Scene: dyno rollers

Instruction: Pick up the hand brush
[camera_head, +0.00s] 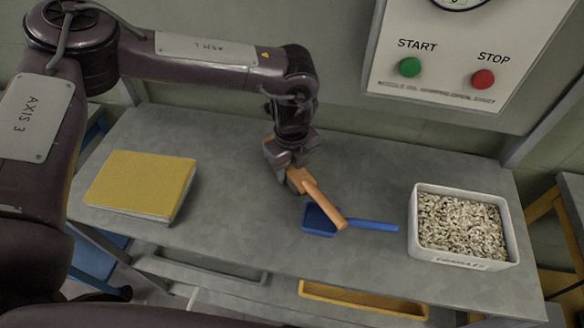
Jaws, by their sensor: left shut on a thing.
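The hand brush (324,204) has an orange-brown wooden handle that points down and to the right in the head view. My left gripper (296,176) comes down from above and is shut on the brush's upper left end. The gripper partly hides that end, and bristles cannot be made out. The brush's handle overlaps a blue dustpan in the picture; whether they touch I cannot tell. My right gripper is not in view.
The blue dustpan (318,221) lies on the grey table (250,235), its handle pointing right. A white bin of pale granules (463,264) stands at right. A yellow-covered book or pad (142,182) lies at left. A panel with START and STOP buttons (447,72) is behind.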

